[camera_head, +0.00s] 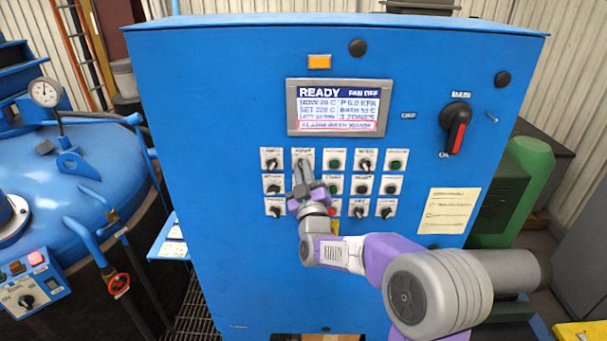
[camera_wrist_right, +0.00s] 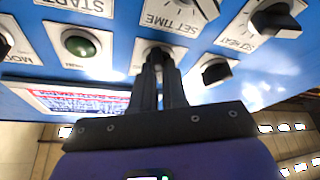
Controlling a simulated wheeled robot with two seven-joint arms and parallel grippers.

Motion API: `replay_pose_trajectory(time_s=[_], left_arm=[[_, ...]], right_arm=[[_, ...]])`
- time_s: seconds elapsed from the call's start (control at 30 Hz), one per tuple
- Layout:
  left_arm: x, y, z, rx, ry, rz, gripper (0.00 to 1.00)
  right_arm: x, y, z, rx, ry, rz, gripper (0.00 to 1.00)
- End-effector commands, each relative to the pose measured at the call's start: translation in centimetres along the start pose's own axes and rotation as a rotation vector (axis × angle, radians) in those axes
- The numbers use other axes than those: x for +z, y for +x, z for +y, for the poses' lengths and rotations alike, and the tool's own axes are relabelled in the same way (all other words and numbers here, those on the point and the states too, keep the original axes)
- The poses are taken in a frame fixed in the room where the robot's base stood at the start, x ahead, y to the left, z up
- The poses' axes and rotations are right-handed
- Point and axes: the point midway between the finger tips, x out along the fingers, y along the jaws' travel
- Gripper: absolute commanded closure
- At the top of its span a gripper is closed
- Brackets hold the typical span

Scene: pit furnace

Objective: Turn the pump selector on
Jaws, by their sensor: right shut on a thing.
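The pump selector is a small dark knob on a white plate (camera_head: 303,153) in the top row of the blue cabinet's control panel, second from the left. In the right wrist view its plate (camera_wrist_right: 143,48) shows behind my fingers. My right gripper (camera_head: 303,168) is at this knob with both fingers closed around it, as the right wrist view shows (camera_wrist_right: 158,65). The fingers hide most of the knob, so I cannot tell which way it points. My left gripper is not in view.
Other knobs and green buttons (camera_head: 335,159) sit close around it. Above is a display (camera_head: 338,107) reading READY and FAN OFF. A red-handled main switch (camera_head: 456,130) is at the upper right, a paper note (camera_head: 447,210) below it. A blue tank (camera_head: 80,180) stands left.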

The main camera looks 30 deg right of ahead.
Motion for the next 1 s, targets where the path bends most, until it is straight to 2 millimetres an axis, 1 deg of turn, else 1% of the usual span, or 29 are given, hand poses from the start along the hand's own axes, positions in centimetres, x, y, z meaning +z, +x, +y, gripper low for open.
replay_pose_trajectory(time_s=[0.03, 0.17, 0.27, 0.4, 0.6, 0.8, 1.0], left_arm=[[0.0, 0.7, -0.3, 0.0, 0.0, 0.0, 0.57], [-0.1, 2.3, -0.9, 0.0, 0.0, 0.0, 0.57], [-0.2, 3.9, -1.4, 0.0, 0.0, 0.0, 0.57], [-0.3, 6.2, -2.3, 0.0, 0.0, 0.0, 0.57], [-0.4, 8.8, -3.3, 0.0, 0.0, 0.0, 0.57], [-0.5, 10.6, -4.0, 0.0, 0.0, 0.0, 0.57], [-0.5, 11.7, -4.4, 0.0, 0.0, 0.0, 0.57]], right_arm=[[0.2, -0.1, -0.1, 0.009, 0.016, 0.002, 1.0], [0.3, -0.1, -0.2, 0.033, 0.076, 0.004, 1.0], [0.4, -0.2, -0.3, 0.061, 0.143, 0.005, 1.0], [0.5, -0.2, -0.4, 0.107, 0.255, 0.005, 1.0], [0.4, -0.2, -0.4, 0.179, 0.431, 0.004, 1.0], [0.2, -0.1, -0.5, 0.249, 0.602, 0.003, 1.0], [0.1, 0.0, -0.4, 0.312, 0.751, 0.002, 1.0]])
